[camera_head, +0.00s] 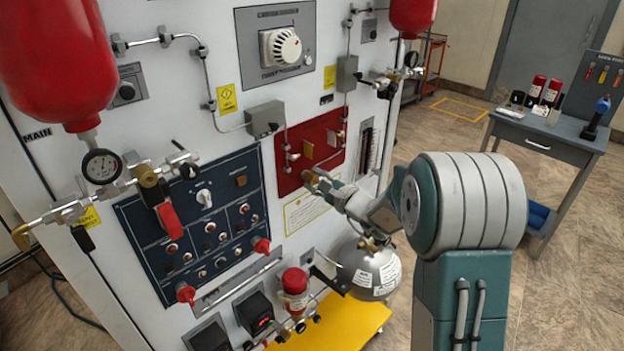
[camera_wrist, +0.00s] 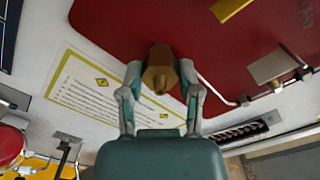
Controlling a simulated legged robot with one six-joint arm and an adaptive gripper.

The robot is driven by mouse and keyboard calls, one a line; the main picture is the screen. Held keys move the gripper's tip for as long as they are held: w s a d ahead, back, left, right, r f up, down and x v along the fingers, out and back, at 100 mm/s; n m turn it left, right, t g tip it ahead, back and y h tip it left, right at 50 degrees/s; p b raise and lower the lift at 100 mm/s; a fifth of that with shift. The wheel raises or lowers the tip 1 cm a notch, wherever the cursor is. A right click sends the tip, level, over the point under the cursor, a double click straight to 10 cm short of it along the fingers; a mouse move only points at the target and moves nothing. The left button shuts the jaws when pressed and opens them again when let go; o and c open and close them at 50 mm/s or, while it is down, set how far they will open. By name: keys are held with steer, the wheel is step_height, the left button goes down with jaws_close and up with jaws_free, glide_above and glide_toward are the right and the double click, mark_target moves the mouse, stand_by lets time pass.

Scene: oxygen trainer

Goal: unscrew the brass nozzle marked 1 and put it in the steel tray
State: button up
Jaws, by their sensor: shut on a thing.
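The brass nozzle (camera_wrist: 160,72) is between the two fingers of my gripper (camera_wrist: 161,80) in the wrist view, in front of the red panel (camera_wrist: 200,40). My gripper is shut on it. In the head view my gripper (camera_head: 318,182) is at the lower part of the red panel (camera_head: 294,178), with brass at its tip. I cannot tell whether the nozzle is still joined to the panel. A mark 1 is not readable. I cannot make out the steel tray with certainty in either view.
A navy control panel (camera_head: 150,222) with red knobs is left of the red panel. A steel bottle (camera_head: 368,268) hangs below my gripper, above a yellow platform (camera_head: 345,325). A grey table (camera_head: 560,130) stands at the right. Thin pipes run beside the red panel.

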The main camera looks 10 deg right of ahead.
stand_by(0.3)
steer(key=shift+n, duration=1.9)
steer(key=shift+n, duration=0.5)
steer(key=shift+f+n, duration=0.1)
steer(key=shift+n, duration=1.1)
steer(key=shift+n, duration=1.7)
steer(key=shift+f, duration=0.1)
